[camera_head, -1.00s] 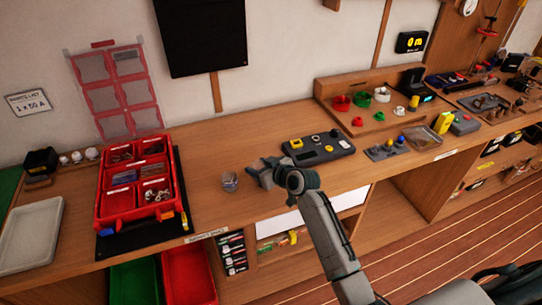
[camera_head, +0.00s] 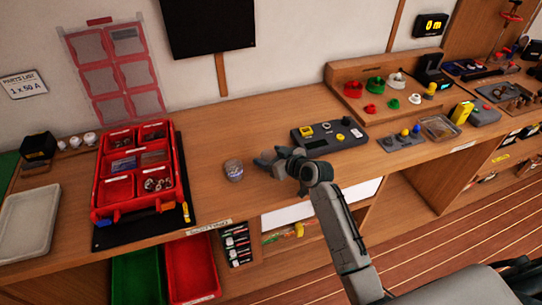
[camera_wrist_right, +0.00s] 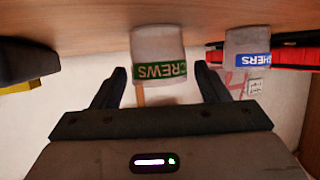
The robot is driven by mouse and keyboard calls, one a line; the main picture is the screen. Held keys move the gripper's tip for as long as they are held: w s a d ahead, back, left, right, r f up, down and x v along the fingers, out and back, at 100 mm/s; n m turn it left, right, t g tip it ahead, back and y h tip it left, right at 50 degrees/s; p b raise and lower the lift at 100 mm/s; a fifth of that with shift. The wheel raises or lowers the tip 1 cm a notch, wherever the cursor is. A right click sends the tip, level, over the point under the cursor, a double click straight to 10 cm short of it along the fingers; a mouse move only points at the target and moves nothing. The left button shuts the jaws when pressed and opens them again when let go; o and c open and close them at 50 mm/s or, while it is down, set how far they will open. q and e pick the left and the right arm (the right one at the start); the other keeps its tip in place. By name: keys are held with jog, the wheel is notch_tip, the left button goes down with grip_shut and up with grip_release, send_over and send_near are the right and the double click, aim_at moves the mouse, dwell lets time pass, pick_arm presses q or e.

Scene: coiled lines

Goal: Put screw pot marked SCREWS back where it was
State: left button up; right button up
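The SCREWS pot (camera_wrist_right: 158,62), pale with a green band, shows upside down in the right wrist view. It seems to stand on the wooden worktop, between the fingertips of my right gripper (camera_wrist_right: 160,80). The fingers are apart, with a gap on both sides of the pot. A second pot (camera_wrist_right: 247,50) with a blue label ending in "HERS" stands to its right in that view. In the head view my right gripper (camera_head: 268,158) hides most of the SCREWS pot, and a small clear pot (camera_head: 234,170) stands just left of it. My left gripper is out of view.
A red compartment tray (camera_head: 138,172) stands on a black mat to the left. A grey device with a yellow part (camera_head: 330,136) lies right of the gripper. The worktop (camera_head: 235,125) behind the pots is clear. Its front edge is close, with bins below.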

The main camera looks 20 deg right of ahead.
jog(key=shift+f, duration=0.1)
jog(key=shift+s+d, duration=0.1)
jog(key=b+v, duration=0.2)
jog(key=v, duration=0.8)
jog(key=shift+s+d, duration=0.1)
jog(key=shift+s+d+r, duration=0.15)
jog(key=shift+s+r, duration=0.35)
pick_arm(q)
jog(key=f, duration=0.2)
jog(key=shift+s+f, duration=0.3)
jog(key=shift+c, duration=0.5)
